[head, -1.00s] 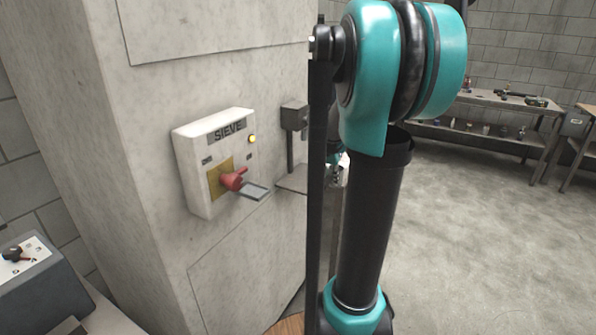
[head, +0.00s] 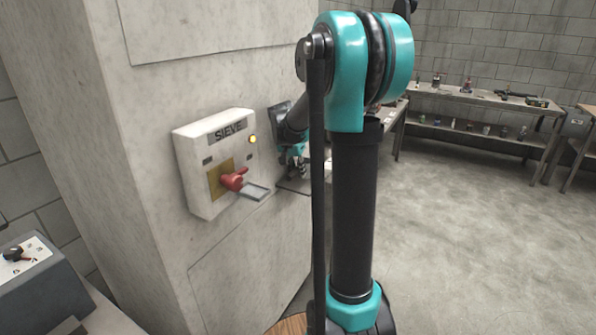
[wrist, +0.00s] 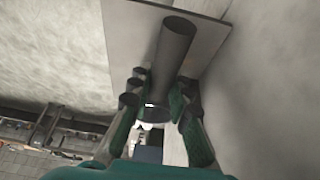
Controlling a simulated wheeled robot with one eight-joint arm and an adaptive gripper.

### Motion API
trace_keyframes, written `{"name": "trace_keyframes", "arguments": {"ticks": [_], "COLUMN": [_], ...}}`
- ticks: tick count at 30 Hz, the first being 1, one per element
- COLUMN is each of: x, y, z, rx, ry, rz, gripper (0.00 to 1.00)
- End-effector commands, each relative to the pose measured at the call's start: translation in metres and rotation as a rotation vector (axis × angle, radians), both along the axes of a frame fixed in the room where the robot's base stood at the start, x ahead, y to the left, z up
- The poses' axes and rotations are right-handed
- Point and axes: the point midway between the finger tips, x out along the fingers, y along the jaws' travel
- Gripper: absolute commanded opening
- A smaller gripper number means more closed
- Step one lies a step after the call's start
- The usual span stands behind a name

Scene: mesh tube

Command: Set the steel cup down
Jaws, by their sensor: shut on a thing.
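The steel cup (wrist: 172,55) looks like a dark grey cylinder in the wrist view, between the two green fingers of my gripper (wrist: 160,90). My gripper is shut on it near one end. The cup's other end lies over a flat grey plate (wrist: 133,22) beside the pillar wall. I cannot tell if the cup touches the plate. In the head view my gripper (head: 292,158) is small, just above the plate (head: 298,186) and right of the switch box. The cup cannot be made out clearly there, and my arm hides part of the plate.
A white SIEVE switch box (head: 217,162) with a red handle (head: 234,181) and a yellow lamp sticks out of the pillar (head: 245,75), left of my gripper. Workbenches (head: 480,98) with small items stand far right. The floor between is clear.

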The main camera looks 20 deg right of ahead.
Motion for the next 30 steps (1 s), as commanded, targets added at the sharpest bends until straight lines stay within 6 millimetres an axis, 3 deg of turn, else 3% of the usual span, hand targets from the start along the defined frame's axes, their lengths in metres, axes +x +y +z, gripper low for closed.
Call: {"name": "trace_keyframes", "arguments": {"ticks": [7,8,12,23,30], "x": [0.0,0.0,0.0,0.0,-0.011], "y": [0.0,0.0,0.0,0.0,0.01], "z": [-0.003,-0.002,-0.002,0.002,0.035], "rx": [0.001,0.001,0.001,0.0,0.0], "ry": [-0.001,-0.001,-0.001,0.0,0.0], "rz": [0.0,0.0,0.0,0.001,0.003], "gripper": [0.0,0.22,0.39,0.39,0.39]}}
